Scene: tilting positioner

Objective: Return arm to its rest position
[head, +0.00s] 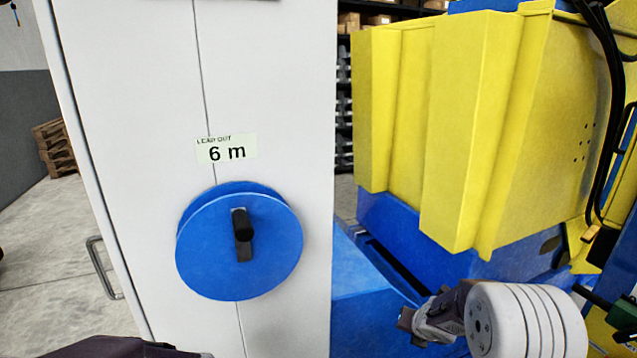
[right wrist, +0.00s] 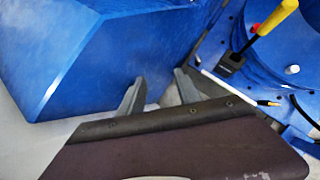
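My right arm comes into the head view at the lower right, with a white ringed link. My right gripper (head: 422,320) is small and partly hidden by that link, in front of the blue base. In the right wrist view its two grey fingers (right wrist: 159,82) stand apart with nothing between them, so it is open. A blue surface lies beyond the fingertips; I cannot tell if they touch it. My left gripper does not show; only a dark part, likely of my left arm, shows at the bottom left of the head view.
A white cabinet (head: 120,90) bears a blue reel (head: 205,265) with a black handle (head: 243,230) and a "6 m" label (head: 227,149). A yellow machine (head: 450,130) on a blue base (head: 375,305) fills the right. A yellow-handled lever (right wrist: 272,18) and cables are near my right gripper.

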